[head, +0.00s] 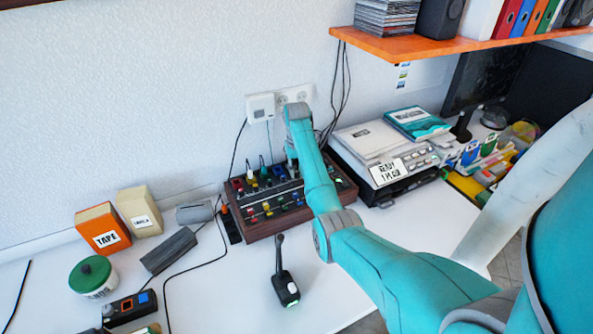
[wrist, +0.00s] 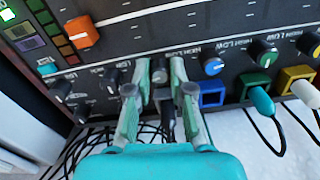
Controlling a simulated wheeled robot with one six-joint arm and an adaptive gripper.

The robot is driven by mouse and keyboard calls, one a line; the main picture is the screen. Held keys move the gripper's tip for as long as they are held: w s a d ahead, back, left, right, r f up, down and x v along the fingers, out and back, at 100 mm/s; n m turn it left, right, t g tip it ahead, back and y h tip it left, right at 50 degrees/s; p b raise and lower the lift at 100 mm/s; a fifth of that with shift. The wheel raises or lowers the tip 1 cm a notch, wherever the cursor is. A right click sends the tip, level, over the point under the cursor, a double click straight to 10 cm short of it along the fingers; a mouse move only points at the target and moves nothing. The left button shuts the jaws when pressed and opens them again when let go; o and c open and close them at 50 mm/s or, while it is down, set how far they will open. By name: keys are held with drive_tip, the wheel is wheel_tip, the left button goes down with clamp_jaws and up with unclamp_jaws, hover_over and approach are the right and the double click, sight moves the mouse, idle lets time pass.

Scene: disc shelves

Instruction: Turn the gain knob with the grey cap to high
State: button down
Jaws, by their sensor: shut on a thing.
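The mixer (head: 268,228) is a dark panel in a wooden case against the wall. In the wrist view its panel (wrist: 130,47) shows upside down, with HIGH and LOW marks by a row of knobs. My gripper (wrist: 161,76) is shut on the grey-capped knob (wrist: 159,74), one finger on each side. The fingers cover much of the knob, and I cannot read its pointer. The blue-capped knob (wrist: 212,65) is close beside one finger, and a dark knob (wrist: 112,79) is beside the other. In the head view my arm hides the gripped knob.
A green-capped knob (wrist: 263,52) and an orange fader cap (wrist: 83,32) are on the panel. A teal plug (wrist: 262,101) and a white plug (wrist: 305,92) with cables stick out below the knobs. A device with a black stick (head: 284,285) stands before the mixer.

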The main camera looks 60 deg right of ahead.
drive_tip(key=m, duration=0.4)
drive_tip(key=shift+m, duration=0.4)
idle(0.4)
drive_tip(key=c, duration=1)
unclamp_jaws()
drive_tip(key=shift+c, duration=0.2)
